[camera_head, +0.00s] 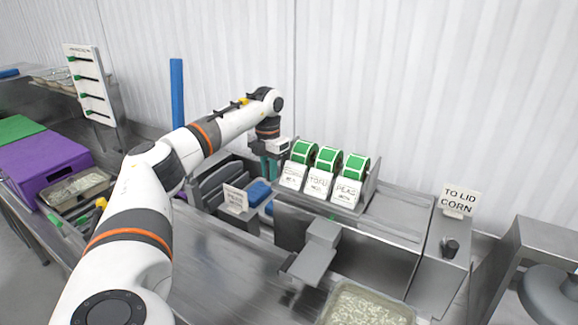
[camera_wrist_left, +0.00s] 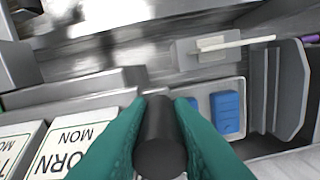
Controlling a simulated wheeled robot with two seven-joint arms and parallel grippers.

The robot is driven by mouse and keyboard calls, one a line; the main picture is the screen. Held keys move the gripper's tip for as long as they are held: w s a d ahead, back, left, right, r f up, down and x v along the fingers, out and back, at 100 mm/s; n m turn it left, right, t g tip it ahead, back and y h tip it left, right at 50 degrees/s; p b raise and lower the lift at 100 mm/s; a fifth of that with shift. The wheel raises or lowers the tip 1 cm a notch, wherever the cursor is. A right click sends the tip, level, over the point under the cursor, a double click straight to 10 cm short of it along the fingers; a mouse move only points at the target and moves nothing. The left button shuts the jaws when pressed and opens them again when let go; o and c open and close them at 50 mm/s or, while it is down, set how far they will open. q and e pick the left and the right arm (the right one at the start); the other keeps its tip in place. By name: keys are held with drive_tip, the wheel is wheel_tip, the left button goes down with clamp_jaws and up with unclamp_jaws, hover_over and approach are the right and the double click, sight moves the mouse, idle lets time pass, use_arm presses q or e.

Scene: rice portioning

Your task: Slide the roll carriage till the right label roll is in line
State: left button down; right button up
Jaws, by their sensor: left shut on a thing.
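The roll carriage (camera_head: 374,184) carries three green-and-white label rolls in a row on a steel bench unit. Their cards appear to read CORN on the left roll (camera_head: 304,151), possibly TOFU on the middle roll (camera_head: 327,158), and PEAS on the right roll (camera_head: 355,166). The carriage stands toward the left of its rail (camera_head: 405,222). A steel chute (camera_head: 313,258) sticks out in front, below the cards. My left gripper (camera_head: 269,166) is at the carriage's left end. In the left wrist view its teal fingers are shut around a dark round handle (camera_wrist_left: 160,142). My right gripper is not visible.
A sign (camera_head: 460,199) reading TO LID CORN stands right of the rail, above a black knob (camera_head: 451,247). The rail right of the carriage is free. A rice tray (camera_head: 366,304) stands in front. Blue blocks (camera_wrist_left: 226,112) lie in a bin near my gripper.

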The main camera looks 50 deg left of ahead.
use_arm(q)
drive_tip(key=shift+s+a+r, duration=0.15)
drive_tip(key=shift+s+a, duration=0.05)
drive_tip(key=shift+a, duration=0.6)
drive_tip(key=c, duration=1.4)
unclamp_jaws()
drive_tip(key=shift+a, duration=0.1)
drive_tip(key=shift+c, duration=0.2)
drive_tip(key=shift+o, duration=0.7)
drive_tip(key=shift+a, duration=0.1)
wheel_tip(320, 180, up, 12)
drive_tip(key=b, duration=0.1)
